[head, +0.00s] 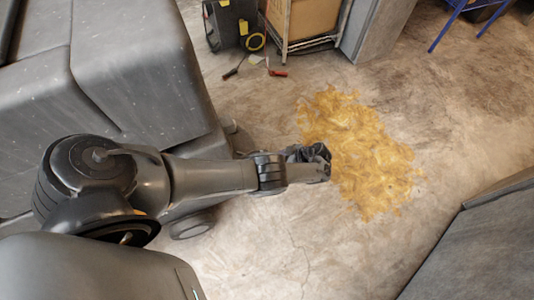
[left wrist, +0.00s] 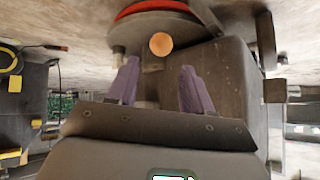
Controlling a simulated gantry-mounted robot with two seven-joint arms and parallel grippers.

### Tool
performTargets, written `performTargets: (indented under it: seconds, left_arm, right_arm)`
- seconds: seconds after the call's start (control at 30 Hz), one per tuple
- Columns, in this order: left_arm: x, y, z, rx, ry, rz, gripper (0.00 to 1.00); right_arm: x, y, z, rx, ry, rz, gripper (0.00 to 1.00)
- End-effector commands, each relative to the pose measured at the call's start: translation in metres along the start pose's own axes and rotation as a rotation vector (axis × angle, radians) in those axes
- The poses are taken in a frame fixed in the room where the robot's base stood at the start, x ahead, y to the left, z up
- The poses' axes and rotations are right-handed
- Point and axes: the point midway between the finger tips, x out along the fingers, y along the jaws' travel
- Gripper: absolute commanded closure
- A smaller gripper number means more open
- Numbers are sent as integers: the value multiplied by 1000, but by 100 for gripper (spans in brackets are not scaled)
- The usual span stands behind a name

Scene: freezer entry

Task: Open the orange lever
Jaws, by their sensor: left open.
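In the left wrist view, an orange round knob-like part (left wrist: 161,44), which looks like the lever's end, sits on a grey body, just beyond my fingers. It is not visible in the head view. My left gripper (left wrist: 161,78) is open, its two purple fingers apart with nothing seen held between them. The orange part appears between and past the fingertips; I cannot tell whether they touch it. In the head view my left arm reaches right, ending in the left gripper (head: 318,160) above the floor; its jaws are unclear there. My right gripper is not in view.
A grey rounded disc with a red band (left wrist: 150,9) is beside the orange part. Large grey blocks (head: 130,60) stand at the left and a grey panel (head: 480,245) at the lower right. A yellow stain (head: 360,160) marks the floor. Tools (head: 255,65) lie near a cart.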

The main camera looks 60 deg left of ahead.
Motion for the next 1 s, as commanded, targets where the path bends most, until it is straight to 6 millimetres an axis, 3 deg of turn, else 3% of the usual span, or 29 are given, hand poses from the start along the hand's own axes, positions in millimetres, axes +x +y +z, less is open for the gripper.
performTargets:
  seconds: [0.53, 0.73, 1.0]
  left_arm:
    - [83, -1, 2, 3, 0, -2, 49]
    - [97, 0, 1, 3, -1, 0, 49]
    - [100, 0, 0, 3, -1, 0, 49]
  right_arm:
    - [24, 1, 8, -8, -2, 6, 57]
    - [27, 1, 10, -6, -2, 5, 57]
    - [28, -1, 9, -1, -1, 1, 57]
